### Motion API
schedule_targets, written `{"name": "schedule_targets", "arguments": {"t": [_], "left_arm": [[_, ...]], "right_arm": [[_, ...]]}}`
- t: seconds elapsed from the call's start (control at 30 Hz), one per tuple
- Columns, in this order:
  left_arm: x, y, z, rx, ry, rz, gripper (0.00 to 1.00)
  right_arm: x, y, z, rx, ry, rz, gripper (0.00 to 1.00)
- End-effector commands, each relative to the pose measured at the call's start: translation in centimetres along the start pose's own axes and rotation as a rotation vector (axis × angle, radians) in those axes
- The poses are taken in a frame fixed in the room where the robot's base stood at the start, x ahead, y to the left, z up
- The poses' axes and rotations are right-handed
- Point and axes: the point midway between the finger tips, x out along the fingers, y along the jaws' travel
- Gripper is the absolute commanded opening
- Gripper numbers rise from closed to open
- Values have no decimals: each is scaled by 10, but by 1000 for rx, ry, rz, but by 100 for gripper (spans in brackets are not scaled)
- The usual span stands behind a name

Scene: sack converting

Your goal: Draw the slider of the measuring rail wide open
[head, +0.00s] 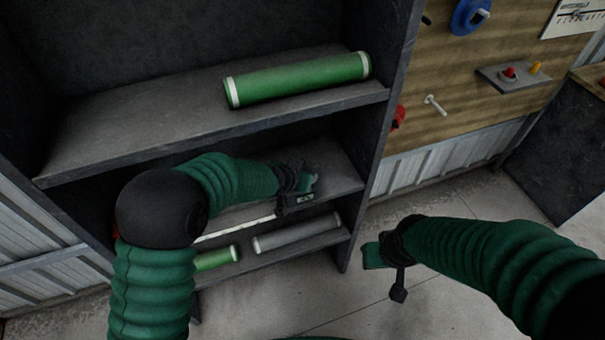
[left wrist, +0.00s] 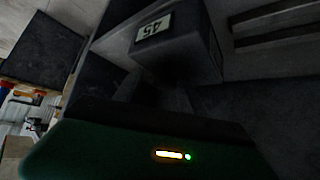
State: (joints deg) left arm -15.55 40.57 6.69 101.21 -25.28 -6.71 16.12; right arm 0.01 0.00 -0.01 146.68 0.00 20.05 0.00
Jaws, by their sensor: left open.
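A thin pale rail (head: 235,228) runs along the shelf unit below my left forearm; I take it for the measuring rail. Its left part is hidden behind my arm. Its right end reaches a dark block with a small pale label (head: 305,198). A dark block with a label reading 45 (left wrist: 152,29) shows close up in the left wrist view; it may be the slider, but I cannot tell. My left gripper (head: 310,181) is open beside the block; contact is unclear. My right gripper (head: 370,256) hangs over the floor, away from the shelves; its jaws are unclear.
A green roll with white ends (head: 298,78) lies on the upper shelf (head: 130,130). A grey roll (head: 297,232) and a shorter green roll (head: 217,258) lie on the bottom shelf. A wooden board (head: 450,75) holds a blue ring (head: 468,16) and a small ledge (head: 520,78).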

Motion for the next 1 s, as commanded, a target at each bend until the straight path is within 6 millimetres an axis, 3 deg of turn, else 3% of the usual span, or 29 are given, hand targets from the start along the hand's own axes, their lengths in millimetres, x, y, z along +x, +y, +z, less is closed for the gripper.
{"name": "schedule_targets", "arguments": {"t": [0.13, 0.23, 0.5, 0.7, 1.0], "left_arm": [[-8, -1, 0, -1, 0, -1, 48], [-26, -1, -2, 0, 3, -2, 48], [-108, -1, -4, -1, 3, -4, 48], [-154, 0, -4, -1, -2, -3, 48], [-166, 2, -1, 2, -3, 0, 48]], "right_arm": [[-1, 0, 0, 0, 0, 0, 36], [-2, 0, 0, 0, 0, 0, 36], [-15, 0, -4, 0, 0, 0, 36], [-32, 0, -8, 0, 0, 0, 36], [-36, 0, -8, 0, 0, 0, 36]]}}
